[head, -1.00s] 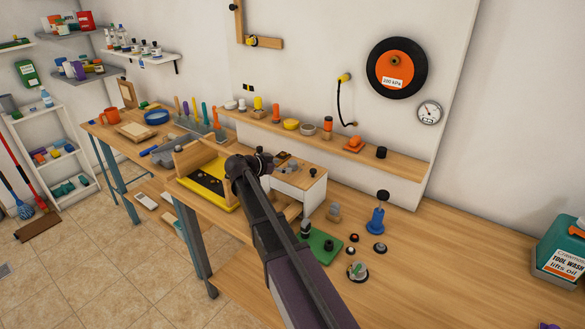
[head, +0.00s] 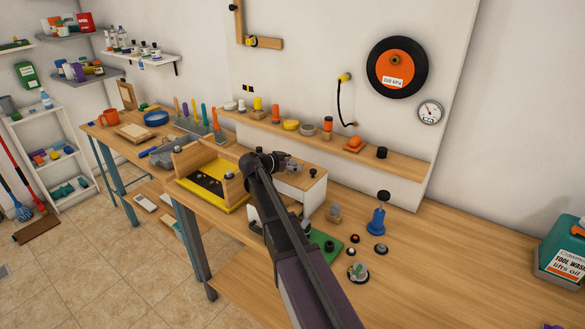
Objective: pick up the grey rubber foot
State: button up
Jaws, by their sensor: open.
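My arm reaches up from the bottom of the head view, and its wrist is above the wooden-topped white box (head: 314,192). My gripper (head: 291,164) is small and partly hidden by the wrist at the far side; it is open, and I see nothing held in it. I cannot pick out the grey rubber foot for certain. Small dark pieces lie in the yellow tray (head: 237,207) left of the wrist. A dark round piece sits on the green mat (head: 336,255), and another dark round piece (head: 381,249) is on the bench to its right.
A blue stand with a black knob (head: 377,215) and a clear-topped round piece (head: 357,271) stand right of my arm. A wooden ledge (head: 400,163) with cups and pegs runs behind. A green jug (head: 563,250) is at far right. The bench between is mostly clear.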

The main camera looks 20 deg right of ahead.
aim_at(292, 162)
dwell(0.5)
jog(key=c, duration=1)
jog(key=shift+c, duration=0.2)
jog(key=shift+r, duration=0.25)
notch_tip(292, 162, up, 4)
jog(key=p, duration=0.4)
jog(key=shift+f, duration=0.25)
jog(key=s+a+r+p, duration=0.1)
jog(key=s, duration=1.5)
jog(key=shift+a, duration=0.3)
